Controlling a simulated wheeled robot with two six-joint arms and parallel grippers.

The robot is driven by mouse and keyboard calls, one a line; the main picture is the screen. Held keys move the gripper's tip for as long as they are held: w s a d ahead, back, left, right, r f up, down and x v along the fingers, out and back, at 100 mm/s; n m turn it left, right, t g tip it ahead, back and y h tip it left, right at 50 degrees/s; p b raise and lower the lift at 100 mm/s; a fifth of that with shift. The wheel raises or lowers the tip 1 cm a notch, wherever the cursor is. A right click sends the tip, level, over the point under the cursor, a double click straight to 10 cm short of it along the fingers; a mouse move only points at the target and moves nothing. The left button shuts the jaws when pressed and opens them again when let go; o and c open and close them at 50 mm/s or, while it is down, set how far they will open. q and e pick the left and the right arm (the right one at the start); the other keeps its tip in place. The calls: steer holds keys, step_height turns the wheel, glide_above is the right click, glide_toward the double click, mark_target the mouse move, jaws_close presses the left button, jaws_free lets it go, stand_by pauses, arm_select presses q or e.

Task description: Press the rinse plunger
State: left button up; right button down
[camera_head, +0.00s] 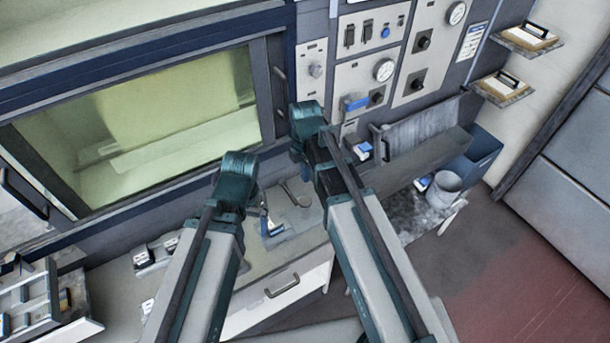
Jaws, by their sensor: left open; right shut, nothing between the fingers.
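My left arm comes up from the bottom, and its teal end with the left gripper (238,178) is in front of the counter, below the window. My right arm reaches further up, and its teal end with the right gripper (307,125) is in front of the control wall, left of the panels. The fingers are small and largely hidden. The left gripper is open and the right is shut and empty. On the wall are a blue lever (356,103) and a round blue button (386,32). I cannot tell which part is the rinse plunger.
A blue-and-white block (363,149) sits right of my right gripper, beside a grey trough (425,130). A bucket (443,189) and a blue bin (480,150) stand further right. Two wall shelves (502,90) hold trowel-like tools. The floor at right is clear.

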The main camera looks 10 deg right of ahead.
mark_target(305, 202)
step_height(305, 202, down, 11)
steer(key=b, duration=1)
steer(key=shift+f, duration=0.15)
step_height(305, 202, down, 3)
steer(key=b, duration=0.3)
steer(key=shift+s, duration=0.15)
steer(key=shift+r, duration=0.2)
